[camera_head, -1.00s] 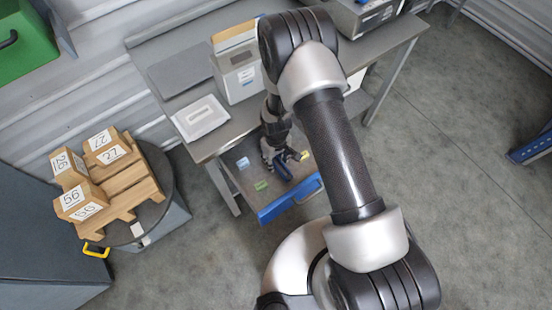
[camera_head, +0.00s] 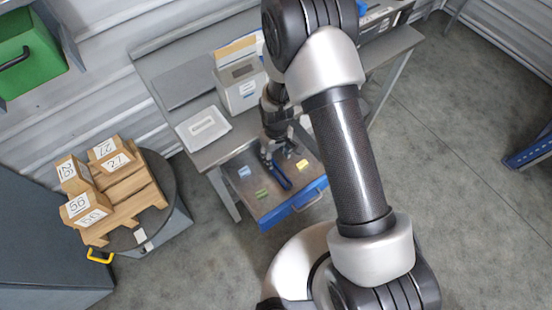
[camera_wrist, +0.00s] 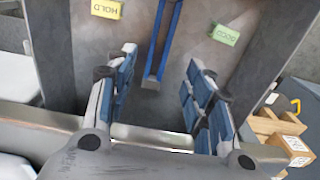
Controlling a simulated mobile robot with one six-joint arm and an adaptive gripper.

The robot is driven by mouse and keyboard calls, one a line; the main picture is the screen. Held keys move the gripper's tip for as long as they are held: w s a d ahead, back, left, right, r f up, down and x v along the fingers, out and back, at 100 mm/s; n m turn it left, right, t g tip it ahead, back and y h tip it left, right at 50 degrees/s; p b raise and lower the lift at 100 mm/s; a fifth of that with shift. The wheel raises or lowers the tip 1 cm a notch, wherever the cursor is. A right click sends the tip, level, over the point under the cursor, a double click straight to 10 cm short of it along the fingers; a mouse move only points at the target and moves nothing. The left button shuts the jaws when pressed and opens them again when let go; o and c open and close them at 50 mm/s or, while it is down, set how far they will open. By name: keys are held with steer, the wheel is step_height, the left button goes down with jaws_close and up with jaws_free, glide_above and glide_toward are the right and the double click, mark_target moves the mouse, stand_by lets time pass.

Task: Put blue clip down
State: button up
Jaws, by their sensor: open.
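The blue clip (camera_head: 282,177) lies in the open drawer (camera_head: 262,215) between the green and yellow labels. In the wrist view the blue clip (camera_wrist: 153,73) is a long, narrow blue piece lying flat on the grey drawer floor. Its far end is cut off by the picture's top edge. My gripper (camera_head: 267,158) is just behind the clip, under the bench edge. In the wrist view my gripper (camera_wrist: 160,85) has its two blue-padded fingers wide apart, with nothing between them but bare drawer floor and the clip's near end beyond.
A yellow HOLD label (camera_wrist: 107,9), a green GOOD label (camera_wrist: 226,35) and a pale blue label (camera_head: 244,171) mark the drawer floor. The bench (camera_head: 215,150) overhangs the drawer, with a white tray (camera_head: 203,128) and grey box (camera_head: 240,85) on it. Wooden blocks (camera_head: 105,190) stand left.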

steer(key=s+d+r+m+t, duration=0.1)
steer(key=d+r+m, duration=0.15)
steer(key=r, duration=1.15)
steer(key=s+d+r+m+t, duration=0.1)
steer(key=d+r, duration=0.3)
steer(key=r, duration=1)
steer(key=s+d+r+m+t, duration=0.1)
steer(key=s+d+r, duration=0.2)
steer(key=s+r, duration=0.3)
steer(key=s+d+r+m+t, duration=0.1)
steer(key=s+d+r+m, duration=0.1)
steer(key=s+r, duration=0.4)
steer(key=shift+s+d+r+t, duration=0.15)
steer(key=shift+s+d+t, duration=0.3)
steer(key=shift+s, duration=2.4)
steer(key=shift+d, duration=0.1)
